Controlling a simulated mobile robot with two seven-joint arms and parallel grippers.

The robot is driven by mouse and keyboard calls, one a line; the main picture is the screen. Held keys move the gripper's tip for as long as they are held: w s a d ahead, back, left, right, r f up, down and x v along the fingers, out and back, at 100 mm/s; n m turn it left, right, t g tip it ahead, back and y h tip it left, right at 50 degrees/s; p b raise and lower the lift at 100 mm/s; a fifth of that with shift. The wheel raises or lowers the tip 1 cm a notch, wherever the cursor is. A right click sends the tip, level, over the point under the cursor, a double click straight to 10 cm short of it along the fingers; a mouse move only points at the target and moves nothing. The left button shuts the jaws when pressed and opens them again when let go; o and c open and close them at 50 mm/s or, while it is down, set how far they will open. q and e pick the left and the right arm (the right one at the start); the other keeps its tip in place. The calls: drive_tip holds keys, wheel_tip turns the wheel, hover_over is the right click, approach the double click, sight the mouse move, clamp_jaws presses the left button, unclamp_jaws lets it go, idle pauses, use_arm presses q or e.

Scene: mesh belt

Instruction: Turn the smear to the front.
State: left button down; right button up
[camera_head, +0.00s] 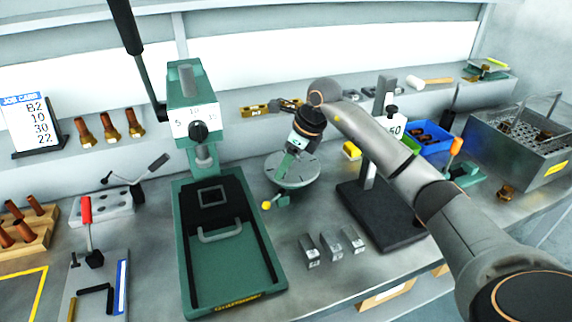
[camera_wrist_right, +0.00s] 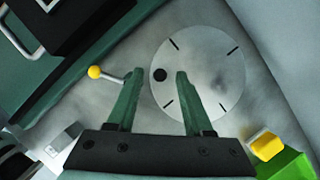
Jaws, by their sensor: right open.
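A round grey turntable disc (camera_head: 299,178) with dark tick marks sits on a green base in the middle of the bench. A lever with a yellow knob (camera_head: 266,205) sticks out at its front left. In the right wrist view the disc (camera_wrist_right: 205,107) bears a black dot (camera_wrist_right: 159,75) and a faint darker smear (camera_wrist_right: 220,86), on the side away from the yellow knob (camera_wrist_right: 94,72). The smear cannot be made out in the head view. My right gripper (camera_head: 294,150) is open and empty above the disc, pointing down. My left gripper is out of view.
A green press (camera_head: 235,270) stands close left of the disc. A dark-based stand (camera_head: 385,228) is on the right, and several small metal blocks (camera_head: 331,246) lie in front. A yellow block (camera_head: 351,150) sits behind right.

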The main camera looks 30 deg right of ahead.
clamp_jaws()
idle(0.3)
idle(1.1)
